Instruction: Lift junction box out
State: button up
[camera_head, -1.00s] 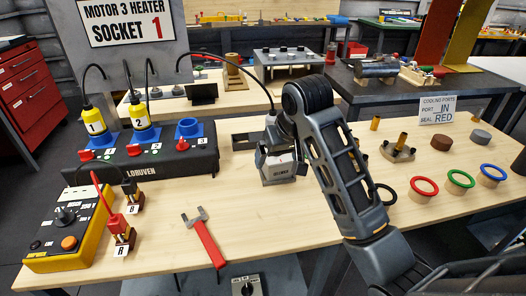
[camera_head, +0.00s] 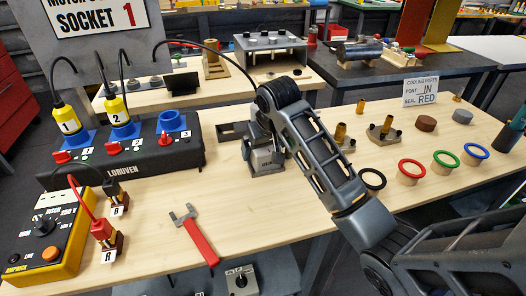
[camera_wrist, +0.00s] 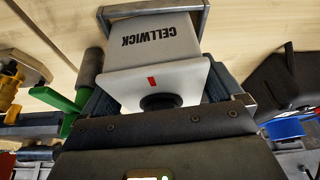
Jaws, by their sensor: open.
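A pale grey box marked CELLWICK (camera_wrist: 160,62), with a red mark and a round black fitting, fills the middle of the wrist view. It appears to be the junction box and sits in a grey metal frame (camera_wrist: 150,10). In the head view a grey box (camera_head: 266,161) stands on the wooden bench under my gripper (camera_head: 262,143). My gripper is open, with its fingers (camera_wrist: 160,90) showing on either side of the pale box. I cannot tell whether they touch it. My wrist hides part of the box's top in the head view.
A black socket unit (camera_head: 130,160) with yellow plugs stands to the left. A yellow meter (camera_head: 48,235) and a red-handled tool (camera_head: 200,240) lie nearer. Red (camera_head: 411,168), green and blue rings stand on the right. Bare bench lies in front of the box.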

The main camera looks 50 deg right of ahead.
jog(key=shift+c, duration=0.3)
jog(key=c, duration=0.9)
jog(key=shift+r, duration=5.05)
